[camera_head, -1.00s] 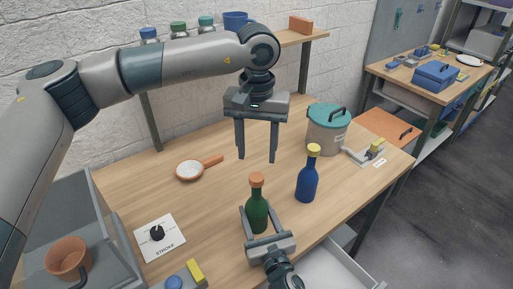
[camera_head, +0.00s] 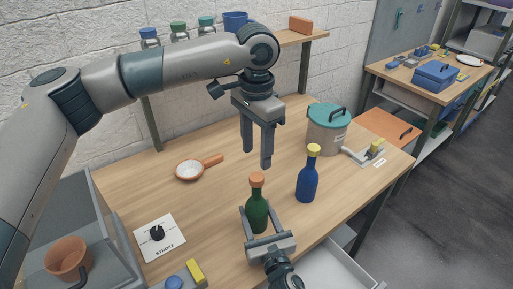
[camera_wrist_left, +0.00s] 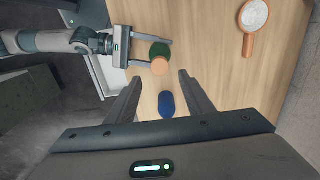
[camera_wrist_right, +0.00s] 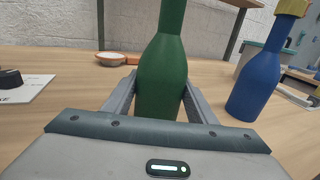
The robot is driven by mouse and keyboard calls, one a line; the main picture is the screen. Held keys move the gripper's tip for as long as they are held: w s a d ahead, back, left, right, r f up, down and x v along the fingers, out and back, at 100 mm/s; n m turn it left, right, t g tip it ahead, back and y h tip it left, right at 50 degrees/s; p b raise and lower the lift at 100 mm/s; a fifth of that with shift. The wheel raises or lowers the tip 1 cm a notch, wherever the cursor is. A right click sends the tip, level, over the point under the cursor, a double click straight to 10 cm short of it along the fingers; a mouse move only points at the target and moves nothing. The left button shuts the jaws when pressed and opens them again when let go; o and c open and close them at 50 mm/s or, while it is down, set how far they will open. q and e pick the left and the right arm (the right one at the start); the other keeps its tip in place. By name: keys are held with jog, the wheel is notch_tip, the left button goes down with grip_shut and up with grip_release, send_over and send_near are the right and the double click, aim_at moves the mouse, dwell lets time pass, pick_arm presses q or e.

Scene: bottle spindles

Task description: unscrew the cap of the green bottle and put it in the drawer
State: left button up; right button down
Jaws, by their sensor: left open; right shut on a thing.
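The green bottle (camera_head: 257,213) stands upright on the wooden table with its orange cap (camera_head: 257,179) on top. My right gripper (camera_head: 256,218) is shut on the bottle's body, which also shows between its fingers in the right wrist view (camera_wrist_right: 163,75). My left gripper (camera_head: 257,160) is open and empty, pointing down above the cap and apart from it. In the left wrist view the orange cap (camera_wrist_left: 159,67) shows beyond the open fingers, slightly above the gap between them. A pale open drawer (camera_head: 330,270) shows below the table's front edge, partly out of frame.
A blue bottle (camera_head: 307,182) with a yellow cap stands right of the green one. A teal-lidded pot (camera_head: 327,135), a white-faced orange-handled object (camera_head: 190,170) and a knob panel (camera_head: 159,237) are on the table. A grey bin with a terracotta mug (camera_head: 67,257) is at left.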

aim_at(257, 176)
pick_arm(q)
jog(key=shift+f, duration=0.15)
jog(key=shift+f, duration=3.85)
jog(key=c, duration=1.2)
jog(key=shift+o, duration=0.2)
